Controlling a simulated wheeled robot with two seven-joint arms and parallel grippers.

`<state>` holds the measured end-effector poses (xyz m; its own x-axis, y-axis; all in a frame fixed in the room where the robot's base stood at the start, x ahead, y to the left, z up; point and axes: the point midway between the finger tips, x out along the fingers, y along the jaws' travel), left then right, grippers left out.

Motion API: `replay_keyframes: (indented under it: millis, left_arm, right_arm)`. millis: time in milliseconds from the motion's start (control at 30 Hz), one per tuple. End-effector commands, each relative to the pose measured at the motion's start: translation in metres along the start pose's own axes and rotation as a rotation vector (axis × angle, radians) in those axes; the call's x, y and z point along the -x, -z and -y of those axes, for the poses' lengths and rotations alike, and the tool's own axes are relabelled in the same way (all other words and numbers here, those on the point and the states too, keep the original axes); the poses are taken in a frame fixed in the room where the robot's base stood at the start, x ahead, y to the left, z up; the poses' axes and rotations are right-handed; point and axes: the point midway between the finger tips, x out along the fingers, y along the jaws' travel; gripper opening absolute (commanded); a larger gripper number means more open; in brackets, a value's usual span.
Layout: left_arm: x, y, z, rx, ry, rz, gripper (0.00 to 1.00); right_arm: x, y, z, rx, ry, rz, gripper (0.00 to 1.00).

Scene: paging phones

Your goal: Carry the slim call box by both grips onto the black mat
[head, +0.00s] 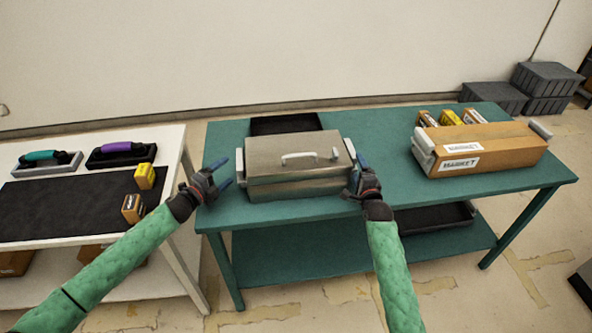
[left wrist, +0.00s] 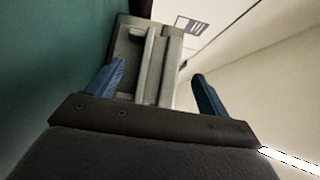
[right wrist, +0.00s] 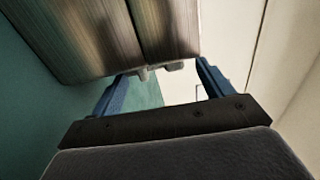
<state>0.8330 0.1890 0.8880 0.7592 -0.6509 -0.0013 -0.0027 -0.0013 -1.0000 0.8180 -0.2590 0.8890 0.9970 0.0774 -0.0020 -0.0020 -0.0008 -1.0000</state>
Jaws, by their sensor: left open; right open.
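The slim call box (head: 296,165), a metallic grey-brown case with a pale handle on its lid, sits on the green table between my grippers. My left gripper (head: 229,172) is open just left of its left grip (head: 240,164). In the left wrist view that pale grip (left wrist: 150,65) stands ahead, between the fingers. My right gripper (head: 358,174) is open at the box's right end. In the right wrist view the box's side (right wrist: 110,30) fills the top, with a small grip end (right wrist: 160,70) ahead of the fingers. A large black mat (head: 65,208) lies on the white table at left.
A cardboard box with white end grips (head: 480,150) stands at right on the green table (head: 400,188), small yellow boxes (head: 450,117) behind it. A dark flat piece (head: 285,124) lies behind the call box. Two handled tools (head: 122,152) and small boxes (head: 145,175) edge the mat.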

Motion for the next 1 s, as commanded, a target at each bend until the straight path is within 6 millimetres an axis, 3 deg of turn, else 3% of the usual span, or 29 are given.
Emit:
replay_keyframes:
  millis: [400,600,900,1000]
  left_arm:
    - [-0.054,-0.001,0.001,-0.001,0.001,0.0,0.79]
    - [-0.065,-0.001,0.001,-0.001,0.0,0.001,0.79]
    - [-0.066,-0.001,0.001,-0.001,0.0,0.001,0.79]
    - [-0.066,-0.001,0.001,-0.001,0.0,0.001,0.61]
  right_arm:
    - [-0.054,0.0,0.001,0.001,0.0,0.0,0.79]
    - [-0.065,0.0,0.001,-0.001,0.001,0.0,0.79]
    - [-0.066,0.0,0.001,-0.001,0.0,0.0,0.79]
    - [-0.066,0.0,0.001,-0.001,0.0,0.0,0.61]
